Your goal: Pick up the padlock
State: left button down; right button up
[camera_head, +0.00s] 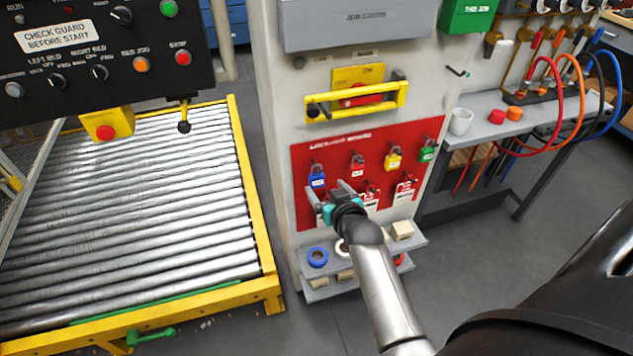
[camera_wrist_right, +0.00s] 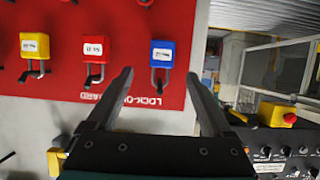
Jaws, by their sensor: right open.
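A blue padlock (camera_head: 318,178), a red padlock (camera_head: 358,170), a yellow padlock (camera_head: 393,160) and a green padlock (camera_head: 427,152) hang on hooks on the red lockout board (camera_head: 330,150). My right gripper (camera_head: 327,191) is open in front of the board, just below the blue padlock. In the right wrist view, which is turned upside down, the blue padlock (camera_wrist_right: 162,53) lies straight ahead, in line with the gap between the open fingers (camera_wrist_right: 159,76). No padlock is between the fingers. The red padlock (camera_wrist_right: 95,48) and yellow padlock (camera_wrist_right: 34,46) hang beside it. My left gripper is not in view.
Red-and-white tags (camera_head: 404,190) hang low on the board. Below it, a grey shelf (camera_head: 405,243) holds tape rolls (camera_head: 317,257) and small blocks. A yellow bar handle (camera_head: 358,102) juts out above. A roller conveyor (camera_head: 130,215) is at left, a hose bench (camera_head: 480,125) at right.

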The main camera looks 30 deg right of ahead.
aim_at(318, 178)
jog(key=shift+b+x, duration=0.95)
jog(key=shift+x, duration=1.8)
jog(key=shift+w+r, duration=0.1)
jog(key=shift+r, duration=0.05)
grip_shut()
